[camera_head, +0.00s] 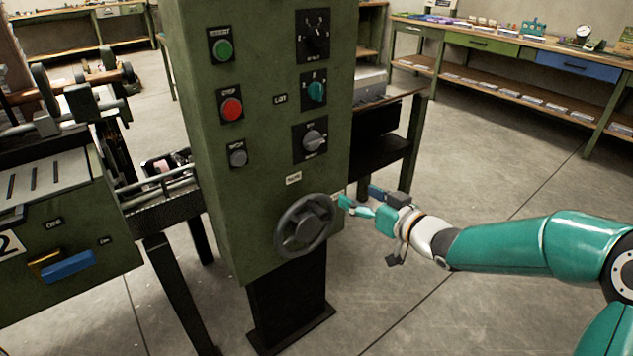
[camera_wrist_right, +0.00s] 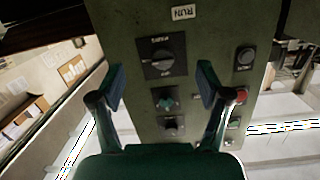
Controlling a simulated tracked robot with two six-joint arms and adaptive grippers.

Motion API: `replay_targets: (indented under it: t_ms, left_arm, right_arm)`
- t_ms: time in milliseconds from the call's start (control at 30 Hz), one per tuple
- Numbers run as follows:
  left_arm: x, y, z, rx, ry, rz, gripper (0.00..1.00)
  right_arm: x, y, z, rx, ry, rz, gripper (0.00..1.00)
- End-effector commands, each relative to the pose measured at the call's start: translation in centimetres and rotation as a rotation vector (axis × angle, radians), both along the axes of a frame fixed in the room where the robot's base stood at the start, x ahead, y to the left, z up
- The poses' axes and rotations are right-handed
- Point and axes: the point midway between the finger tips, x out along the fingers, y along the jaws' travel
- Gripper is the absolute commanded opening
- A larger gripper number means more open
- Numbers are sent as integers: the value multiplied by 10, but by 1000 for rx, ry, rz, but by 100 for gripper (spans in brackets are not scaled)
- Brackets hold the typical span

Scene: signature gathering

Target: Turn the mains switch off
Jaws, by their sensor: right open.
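A green control cabinet (camera_head: 262,160) fills the middle of the head view. Its right column has a black rotary switch (camera_head: 314,36) at the top, a teal selector (camera_head: 316,91), and a grey rotary knob (camera_head: 314,140) on a black plate. The labels are too small to tell which is the mains switch. The right wrist view looks upside down at the same column, with the grey knob (camera_wrist_right: 162,62) closest and the teal selector (camera_wrist_right: 167,101) beyond. My right gripper (camera_head: 357,203) is open and empty, in front of the cabinet, low and right. My left gripper is not in view.
A dark handwheel (camera_head: 305,225) sits beside my right gripper, low on the cabinet. Green (camera_head: 223,49), red (camera_head: 231,108) and grey (camera_head: 238,157) buttons form the left column. A machine (camera_head: 55,220) stands left. Open floor (camera_head: 480,150) lies right.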

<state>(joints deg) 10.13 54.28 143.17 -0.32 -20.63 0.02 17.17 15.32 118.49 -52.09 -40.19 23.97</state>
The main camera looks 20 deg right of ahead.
Motion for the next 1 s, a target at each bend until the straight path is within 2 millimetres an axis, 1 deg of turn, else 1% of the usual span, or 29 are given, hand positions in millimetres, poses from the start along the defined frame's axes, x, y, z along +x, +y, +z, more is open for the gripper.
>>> replay_targets:
  t_ms: [33,100,200,300,367,467,567,1000]
  left_arm:
    - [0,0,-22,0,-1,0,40]
    - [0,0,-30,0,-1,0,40]
    - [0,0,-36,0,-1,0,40]
    - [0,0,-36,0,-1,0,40]
    - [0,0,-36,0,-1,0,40]
    - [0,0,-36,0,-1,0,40]
    - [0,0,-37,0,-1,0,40]
    - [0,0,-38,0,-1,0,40]
  right_arm:
    - [-1,-7,6,-26,-64,7,76]
    - [-4,-12,24,-49,-122,20,76]
    - [-7,-14,40,-70,-169,31,76]
    - [-4,-14,47,-78,-185,38,76]
    - [1,-12,48,-78,-185,40,76]
    - [13,-7,47,-78,-184,40,76]
    - [30,-1,47,-78,-183,40,76]
    - [118,32,46,-78,-182,39,76]
